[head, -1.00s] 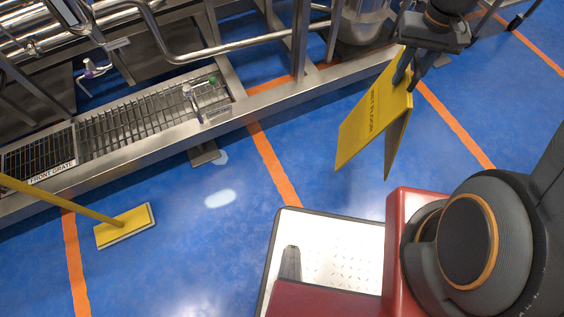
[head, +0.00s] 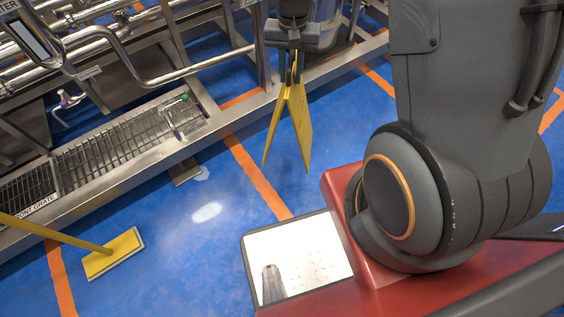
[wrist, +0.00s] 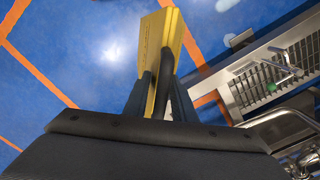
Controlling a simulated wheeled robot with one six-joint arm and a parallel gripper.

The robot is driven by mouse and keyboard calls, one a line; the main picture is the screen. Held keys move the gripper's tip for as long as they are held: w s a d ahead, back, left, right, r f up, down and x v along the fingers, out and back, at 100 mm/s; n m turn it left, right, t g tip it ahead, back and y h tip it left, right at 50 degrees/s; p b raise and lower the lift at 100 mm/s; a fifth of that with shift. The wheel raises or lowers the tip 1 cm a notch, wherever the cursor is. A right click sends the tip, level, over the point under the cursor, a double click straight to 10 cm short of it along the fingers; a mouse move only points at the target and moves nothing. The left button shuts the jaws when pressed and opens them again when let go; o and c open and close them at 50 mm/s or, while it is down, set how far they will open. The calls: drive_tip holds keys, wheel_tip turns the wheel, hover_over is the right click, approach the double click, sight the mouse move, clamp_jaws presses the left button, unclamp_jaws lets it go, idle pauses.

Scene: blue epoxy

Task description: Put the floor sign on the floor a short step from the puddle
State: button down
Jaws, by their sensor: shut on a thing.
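The yellow floor sign (head: 291,125) hangs from my gripper (head: 296,78) in the head view, its two panels spread at the bottom and its lower edges appearing above the blue floor. My gripper is shut on its top edge. In the wrist view the sign (wrist: 153,42) extends beyond the dark fingers. A pale, shiny oval patch (head: 207,211), which looks like the puddle, lies on the floor left of the sign. A smaller pale patch (head: 201,173) lies near the drain channel; I cannot tell whether it is part of the puddle.
A steel drain channel with grates (head: 120,150) and pipework runs along the left and back. A yellow floor squeegee or mop (head: 113,254) lies at the lower left. Orange lines (head: 255,178) cross the floor.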

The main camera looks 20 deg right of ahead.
drive_tip(key=w+f+m, duration=0.2)
drive_tip(key=f+m, duration=0.2)
drive_tip(key=f, duration=0.5)
drive_tip(key=w+f+m+p, duration=0.1)
drive_tip(key=w+f+m, duration=0.2)
drive_tip(key=f, duration=0.6)
drive_tip(key=shift+f+m, duration=0.4)
drive_tip(key=shift+m, duration=0.8)
drive_tip(key=shift+f, duration=0.15)
drive_tip(key=c, duration=1.5)
unclamp_jaws()
drive_tip(key=shift+o, duration=0.2)
